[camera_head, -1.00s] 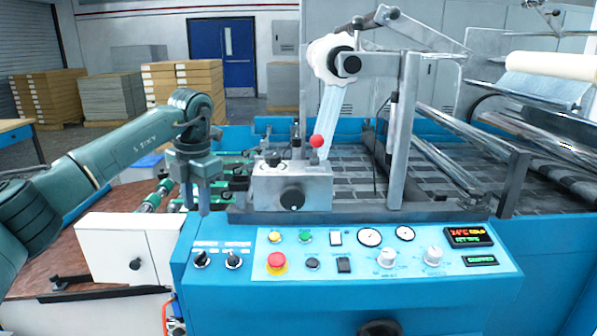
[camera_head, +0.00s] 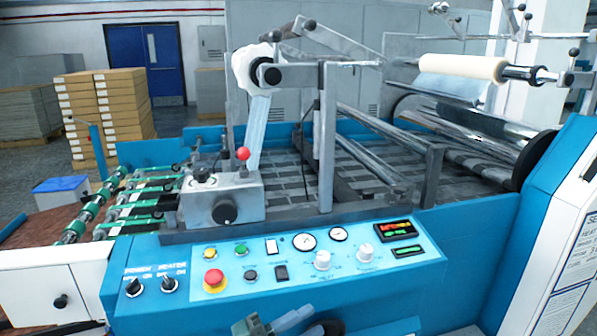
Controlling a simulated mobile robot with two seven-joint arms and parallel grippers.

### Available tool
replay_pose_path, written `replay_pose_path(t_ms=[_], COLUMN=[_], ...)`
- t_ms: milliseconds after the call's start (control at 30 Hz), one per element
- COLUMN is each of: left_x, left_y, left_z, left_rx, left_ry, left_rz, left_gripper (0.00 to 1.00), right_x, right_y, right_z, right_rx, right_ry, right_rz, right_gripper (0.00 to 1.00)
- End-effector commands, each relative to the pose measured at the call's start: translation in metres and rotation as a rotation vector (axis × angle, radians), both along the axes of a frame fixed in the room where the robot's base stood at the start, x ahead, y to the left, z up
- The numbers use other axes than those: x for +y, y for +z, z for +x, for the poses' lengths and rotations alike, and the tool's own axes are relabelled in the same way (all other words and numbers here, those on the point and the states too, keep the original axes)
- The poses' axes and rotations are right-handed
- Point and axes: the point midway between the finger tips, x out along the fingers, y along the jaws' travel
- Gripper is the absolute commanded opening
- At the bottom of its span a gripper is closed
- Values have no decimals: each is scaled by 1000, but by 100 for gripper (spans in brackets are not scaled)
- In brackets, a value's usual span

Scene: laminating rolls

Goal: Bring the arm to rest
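The blue laminating machine (camera_head: 476,242) fills the middle of the head view. Its sloped control panel (camera_head: 200,265) carries a red stop button, several small buttons, dials, white knobs and a lit display. A grey part that appears to be my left gripper (camera_head: 272,324) shows at the bottom edge, in front of the machine and below the panel. It is mostly cut off, so I cannot tell how far apart its fingers are or whether it holds anything. My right gripper does not show.
A roll of film (camera_head: 462,68) sits at the upper right. A red-knobbed lever (camera_head: 243,154) rises beside the metal block. A white and blue cabinet (camera_head: 560,240) stands close on the right.

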Motion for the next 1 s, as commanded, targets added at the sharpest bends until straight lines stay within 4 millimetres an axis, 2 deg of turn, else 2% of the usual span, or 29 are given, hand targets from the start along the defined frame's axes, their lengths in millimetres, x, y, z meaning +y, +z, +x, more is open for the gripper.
replay_pose_path(t_ms=[33,167,233,400,500,600,700,1000], left_x=[11,51,75,123,139,147,150,150], left_y=[-10,-50,-80,-152,-179,-193,-199,-199], left_z=[-4,-14,-28,-87,-122,-146,-156,-156], left_rx=[133,476,674,1112,1292,1399,1446,1446], left_ry=[92,333,459,710,802,851,871,871], left_rz=[-88,-263,-336,-447,-476,-489,-494,-494], left_gripper=[31,31,31,31,31,31,31,31], right_x=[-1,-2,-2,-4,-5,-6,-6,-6], right_y=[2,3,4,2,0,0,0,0], right_z=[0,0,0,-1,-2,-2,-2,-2], right_rx=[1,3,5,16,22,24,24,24], right_ry=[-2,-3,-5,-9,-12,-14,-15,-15], right_rz=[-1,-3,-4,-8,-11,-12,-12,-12], right_gripper=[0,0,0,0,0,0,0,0])
